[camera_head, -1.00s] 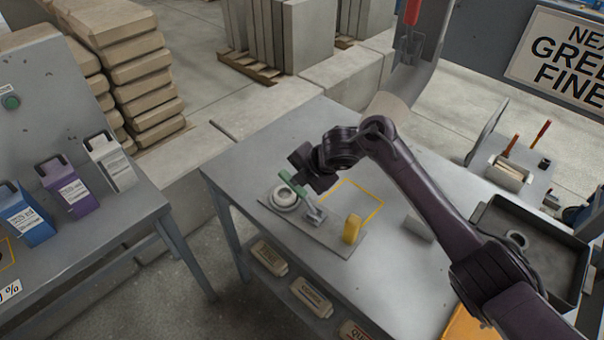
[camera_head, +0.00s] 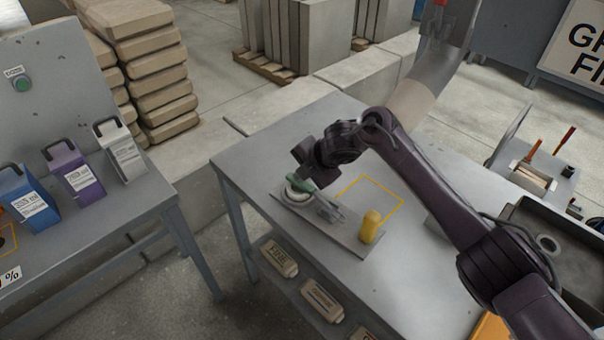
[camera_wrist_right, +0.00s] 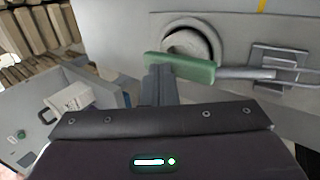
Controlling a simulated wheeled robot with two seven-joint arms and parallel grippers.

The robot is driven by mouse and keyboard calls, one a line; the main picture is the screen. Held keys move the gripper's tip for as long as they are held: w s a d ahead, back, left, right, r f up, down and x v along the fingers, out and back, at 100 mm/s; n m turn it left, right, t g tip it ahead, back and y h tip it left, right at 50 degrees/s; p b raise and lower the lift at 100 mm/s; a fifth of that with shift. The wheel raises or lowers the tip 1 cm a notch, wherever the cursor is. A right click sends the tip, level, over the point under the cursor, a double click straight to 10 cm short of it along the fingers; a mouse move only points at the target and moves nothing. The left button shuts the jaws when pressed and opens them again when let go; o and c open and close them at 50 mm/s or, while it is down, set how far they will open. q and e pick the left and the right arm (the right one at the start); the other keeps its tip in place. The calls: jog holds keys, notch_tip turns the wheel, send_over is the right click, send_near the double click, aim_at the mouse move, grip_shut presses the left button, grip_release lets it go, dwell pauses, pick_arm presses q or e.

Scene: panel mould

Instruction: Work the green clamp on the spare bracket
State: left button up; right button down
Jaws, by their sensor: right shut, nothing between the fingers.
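The spare bracket is a flat grey plate (camera_head: 345,238) lying on the grey table. It carries a toggle clamp with a green handle (camera_head: 302,184) and metal linkage (camera_head: 331,212). In the right wrist view the green handle (camera_wrist_right: 182,67) lies across the near edge of a pale round ring (camera_wrist_right: 194,42), with the linkage (camera_wrist_right: 278,68) to its right. My right gripper (camera_head: 303,168) is shut and empty. Its fingertips (camera_wrist_right: 160,72) are right at the handle's left part; touching seems likely but is not certain. My left gripper is out of view.
A yellow knob (camera_head: 370,226) stands on the plate's right end. A yellow outline (camera_head: 400,205) marks bare table beyond it. A dark tray (camera_head: 560,262) sits at the right. Coloured containers (camera_head: 77,173) stand on the left table, across a floor gap.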

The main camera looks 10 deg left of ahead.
aim_at(315, 192)
jog(key=shift+s+f, duration=0.1)
dwell(0.3)
jog(key=shift+b+v, duration=0.5)
jog(key=shift+v, duration=3.45)
